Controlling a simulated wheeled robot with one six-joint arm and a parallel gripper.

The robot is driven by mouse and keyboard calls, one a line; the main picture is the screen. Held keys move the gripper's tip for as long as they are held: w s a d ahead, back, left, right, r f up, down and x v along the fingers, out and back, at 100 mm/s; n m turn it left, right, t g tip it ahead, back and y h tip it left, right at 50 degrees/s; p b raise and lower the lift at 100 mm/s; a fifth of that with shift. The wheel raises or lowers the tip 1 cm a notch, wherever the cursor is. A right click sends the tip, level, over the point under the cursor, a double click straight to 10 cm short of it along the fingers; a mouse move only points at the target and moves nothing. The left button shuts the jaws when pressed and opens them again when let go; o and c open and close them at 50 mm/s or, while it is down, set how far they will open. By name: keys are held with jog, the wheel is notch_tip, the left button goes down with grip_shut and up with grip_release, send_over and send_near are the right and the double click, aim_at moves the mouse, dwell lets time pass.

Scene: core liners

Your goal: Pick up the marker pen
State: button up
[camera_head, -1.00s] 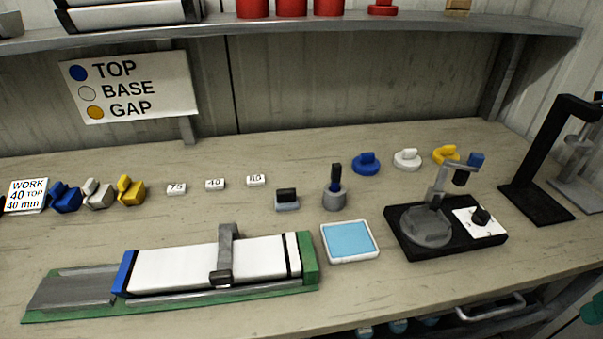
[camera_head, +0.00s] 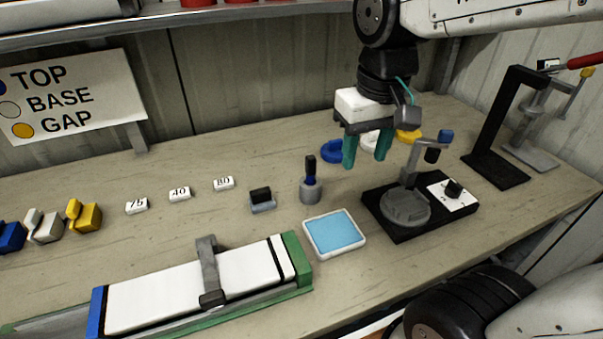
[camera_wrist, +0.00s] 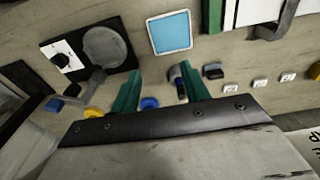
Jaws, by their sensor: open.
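The marker pen (camera_head: 310,168) is dark with a blue part and stands upright in a small grey round holder (camera_head: 311,192) on the bench. In the wrist view the pen (camera_wrist: 181,88) and its holder show close beside the right-hand finger, partly covered by it. My gripper (camera_head: 366,154) hangs above the bench, to the right of the pen and apart from it. Its two green fingers are spread with nothing between them. They also show in the wrist view (camera_wrist: 160,70).
A black stamp-like block (camera_head: 262,198) stands left of the pen, and a blue pad (camera_head: 334,233) lies in front. A black device with a grey disc (camera_head: 405,208) is at right. Blue, white and yellow pieces sit behind, near my gripper. A long core tray (camera_head: 180,295) lies front left.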

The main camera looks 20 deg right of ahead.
send_over(311, 156)
jog(key=shift+g, duration=0.4)
notch_tip(311, 156, down, 6)
jog(key=shift+d+f, duration=0.1)
jog(key=shift+w+f, duration=0.15)
jog(key=shift+f, duration=0.1)
jog(key=f, duration=0.7)
jog(key=shift+s+f, duration=0.2)
jog(key=shift+f, duration=0.05)
jog(key=shift+a, duration=0.2)
grip_shut()
